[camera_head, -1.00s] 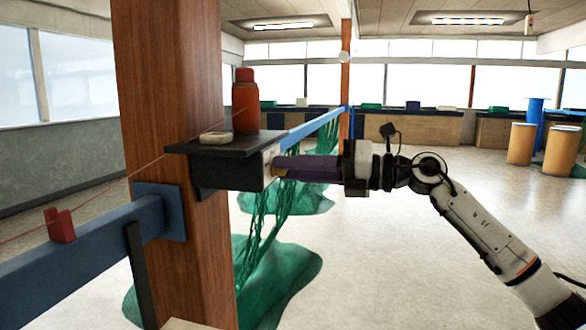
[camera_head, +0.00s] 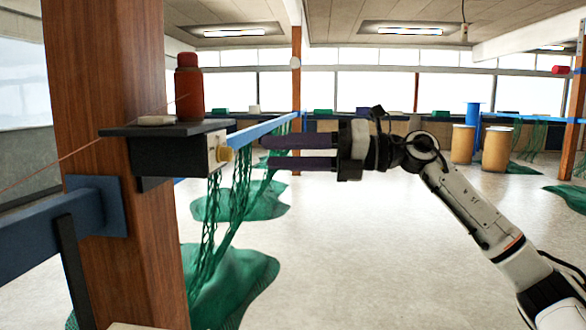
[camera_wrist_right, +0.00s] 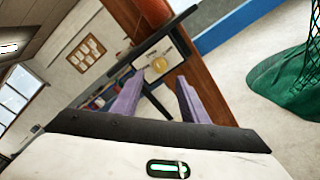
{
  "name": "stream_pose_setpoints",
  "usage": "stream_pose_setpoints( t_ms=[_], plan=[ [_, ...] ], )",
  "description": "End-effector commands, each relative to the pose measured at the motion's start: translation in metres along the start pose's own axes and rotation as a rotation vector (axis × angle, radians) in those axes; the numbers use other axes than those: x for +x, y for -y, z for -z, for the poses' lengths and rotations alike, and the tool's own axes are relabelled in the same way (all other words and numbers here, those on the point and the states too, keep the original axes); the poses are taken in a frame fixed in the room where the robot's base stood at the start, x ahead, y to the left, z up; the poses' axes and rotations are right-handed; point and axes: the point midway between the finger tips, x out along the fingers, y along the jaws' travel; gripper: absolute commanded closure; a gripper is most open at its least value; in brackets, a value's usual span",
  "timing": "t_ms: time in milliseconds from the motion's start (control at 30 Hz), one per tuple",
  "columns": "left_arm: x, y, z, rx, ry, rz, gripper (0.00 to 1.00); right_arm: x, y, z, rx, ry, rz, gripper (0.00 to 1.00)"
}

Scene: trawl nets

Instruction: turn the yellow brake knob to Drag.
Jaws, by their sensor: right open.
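The yellow brake knob (camera_head: 226,154) sticks out from the pale end face of a dark box (camera_head: 175,154) fixed to the brown wooden pillar. My right gripper (camera_head: 266,152) is to the right of the knob, level with it. Its two purple fingers are apart, empty and pointing at the knob, with a clear gap before it. In the right wrist view the knob (camera_wrist_right: 158,66) shows on its pale plate, beyond the open fingers (camera_wrist_right: 160,80). Any markings around the knob are too small to read. My left gripper is not in view.
A red-orange bottle (camera_head: 189,90) and a pale round item (camera_head: 157,120) stand on the box's dark top. Green nets (camera_head: 235,280) hang and pile on the floor below and behind. A blue beam (camera_head: 30,235) joins the pillar at left.

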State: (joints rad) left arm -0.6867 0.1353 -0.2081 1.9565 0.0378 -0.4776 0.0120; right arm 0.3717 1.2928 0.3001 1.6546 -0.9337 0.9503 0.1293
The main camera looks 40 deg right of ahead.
Motion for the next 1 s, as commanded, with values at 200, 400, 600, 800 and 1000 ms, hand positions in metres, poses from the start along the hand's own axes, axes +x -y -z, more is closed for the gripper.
stream_pose_setpoints(
  t_ms=[200, 400, 600, 800, 1000],
  plan=[
    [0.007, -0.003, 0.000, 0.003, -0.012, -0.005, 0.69, -0.019, 0.002, 0.001, 0.002, 0.001, 0.000, 0.60],
    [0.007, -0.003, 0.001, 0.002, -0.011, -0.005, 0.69, -0.022, 0.000, -0.001, 0.001, 0.000, 0.000, 0.60],
    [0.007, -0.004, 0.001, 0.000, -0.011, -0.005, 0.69, -0.021, 0.000, -0.001, 0.001, 0.001, 0.000, 0.60],
    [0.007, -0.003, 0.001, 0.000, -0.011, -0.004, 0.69, -0.021, 0.000, -0.001, 0.001, 0.001, 0.000, 0.60],
    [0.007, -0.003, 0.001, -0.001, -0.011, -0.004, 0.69, -0.002, 0.022, 0.020, 0.113, 0.015, -0.053, 0.60]
  ],
)
